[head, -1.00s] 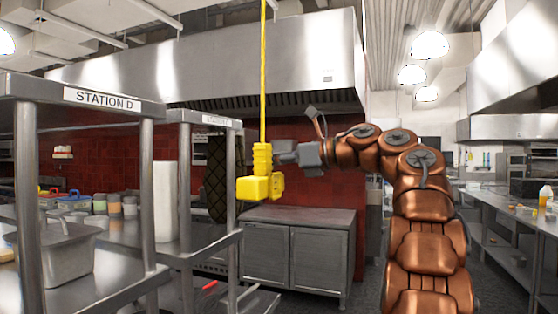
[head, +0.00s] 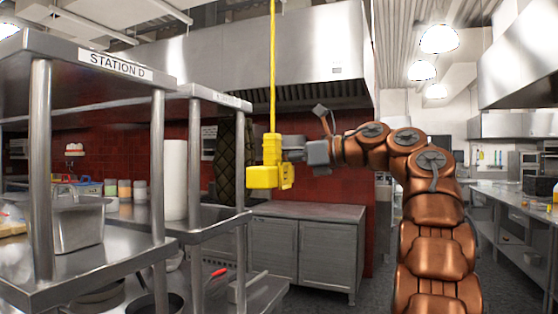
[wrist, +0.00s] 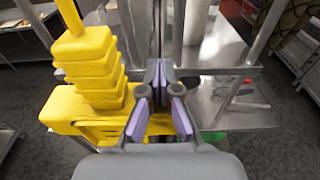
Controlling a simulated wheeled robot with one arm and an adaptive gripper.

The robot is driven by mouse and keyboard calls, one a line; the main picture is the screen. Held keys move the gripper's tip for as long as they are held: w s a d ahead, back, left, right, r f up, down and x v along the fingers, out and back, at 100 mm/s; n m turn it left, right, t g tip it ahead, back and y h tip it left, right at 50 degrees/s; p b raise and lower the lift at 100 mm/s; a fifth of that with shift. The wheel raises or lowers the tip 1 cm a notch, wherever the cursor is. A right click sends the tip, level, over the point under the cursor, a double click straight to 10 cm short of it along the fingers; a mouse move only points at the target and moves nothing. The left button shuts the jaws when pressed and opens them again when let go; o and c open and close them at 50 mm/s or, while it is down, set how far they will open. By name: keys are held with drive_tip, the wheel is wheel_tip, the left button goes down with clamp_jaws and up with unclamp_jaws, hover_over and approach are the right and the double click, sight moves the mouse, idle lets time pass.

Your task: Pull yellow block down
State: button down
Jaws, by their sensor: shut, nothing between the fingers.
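The yellow block (head: 263,177) hangs from a yellow cord (head: 272,75) in front of the red tiled wall. It has a stepped upper part and a wider lower part. In the wrist view the yellow block (wrist: 92,75) fills the left side, close beside my fingers. My gripper (head: 286,149) comes from the right, level with the block's upper part. In the wrist view my gripper (wrist: 162,90) has purple finger pads and is shut and empty. The fingers overlap the block's lower right edge in that view; I cannot tell whether they touch it.
A steel shelf unit marked Station D (head: 115,66) stands at the left, with a steel container (head: 78,222) on it. A low steel cabinet (head: 303,250) stands behind the block. A counter (head: 512,200) lies at the far right. Open floor lies between.

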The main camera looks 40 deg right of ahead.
wheel_tip(320, 180, down, 8)
drive_tip(key=b, duration=0.7)
drive_tip(key=shift+b, duration=0.35)
wheel_tip(320, 180, down, 14)
drive_tip(key=b, duration=1.4)
wheel_tip(320, 180, down, 14)
drive_tip(key=b, duration=1.4)
idle(0.5)
wheel_tip(320, 180, up, 6)
drive_tip(key=f+p, duration=0.1)
drive_tip(key=p, duration=0.4)
drive_tip(key=r+p+v, duration=0.1)
drive_tip(key=p+v, duration=0.1)
drive_tip(key=v, duration=0.6)
drive_tip(key=shift+r+p, duration=0.25)
drive_tip(key=shift+p, duration=0.15)
idle(0.3)
